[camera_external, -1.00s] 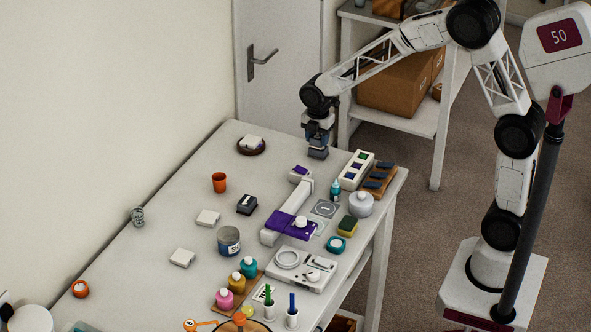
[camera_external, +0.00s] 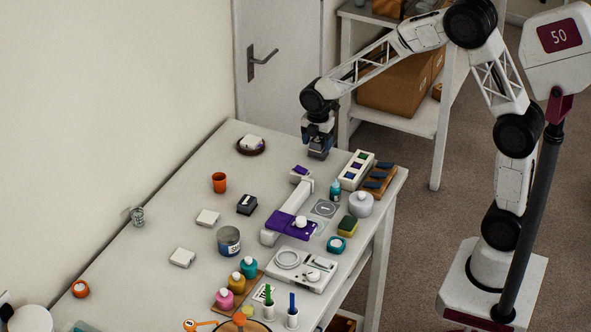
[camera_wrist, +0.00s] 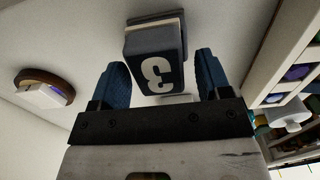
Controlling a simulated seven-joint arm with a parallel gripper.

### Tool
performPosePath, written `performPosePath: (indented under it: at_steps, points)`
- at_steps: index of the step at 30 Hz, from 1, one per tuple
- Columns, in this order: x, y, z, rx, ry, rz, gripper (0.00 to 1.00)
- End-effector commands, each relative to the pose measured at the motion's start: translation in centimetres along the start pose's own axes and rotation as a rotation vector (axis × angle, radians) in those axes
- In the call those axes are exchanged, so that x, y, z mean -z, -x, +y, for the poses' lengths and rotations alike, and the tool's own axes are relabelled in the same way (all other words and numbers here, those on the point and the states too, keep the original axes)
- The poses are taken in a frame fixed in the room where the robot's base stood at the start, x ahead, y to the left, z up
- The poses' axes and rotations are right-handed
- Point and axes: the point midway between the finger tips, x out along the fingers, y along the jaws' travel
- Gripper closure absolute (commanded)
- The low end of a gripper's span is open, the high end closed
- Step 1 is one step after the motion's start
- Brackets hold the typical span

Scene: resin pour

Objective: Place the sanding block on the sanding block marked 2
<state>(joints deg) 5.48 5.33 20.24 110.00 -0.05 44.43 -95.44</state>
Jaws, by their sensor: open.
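A dark grey sanding block (camera_wrist: 155,62) with a pale base and a white 3 on its face shows in the wrist view. It is between the two blue fingers of my gripper (camera_wrist: 162,72), with gaps at the sides. In the external view my open gripper (camera_external: 318,152) is low over the far end of the table, and the block there is hard to separate from the fingers. Another dark block (camera_external: 247,204) with a pale top lies nearer the middle of the table. I cannot read a mark on it, and no 2 is legible.
A brown dish (camera_external: 251,151) holds a white and purple item to the left of my gripper. An orange cup (camera_external: 219,182), white blocks (camera_external: 207,217) and a grey can (camera_external: 229,241) stand on the table (camera_external: 165,215). A white compartment tray (camera_external: 357,170) is to the right.

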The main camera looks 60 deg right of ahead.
Motion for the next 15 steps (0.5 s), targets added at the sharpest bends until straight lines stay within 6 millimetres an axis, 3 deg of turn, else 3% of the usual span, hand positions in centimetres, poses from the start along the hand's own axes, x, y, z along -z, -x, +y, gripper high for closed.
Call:
performPosePath:
  at_steps: [8,15]
  points:
    - [0.0,0.7,0.0,-0.001,0.0,0.0,0.29]
    - [0.0,3.1,0.0,-0.002,0.0,0.0,0.29]
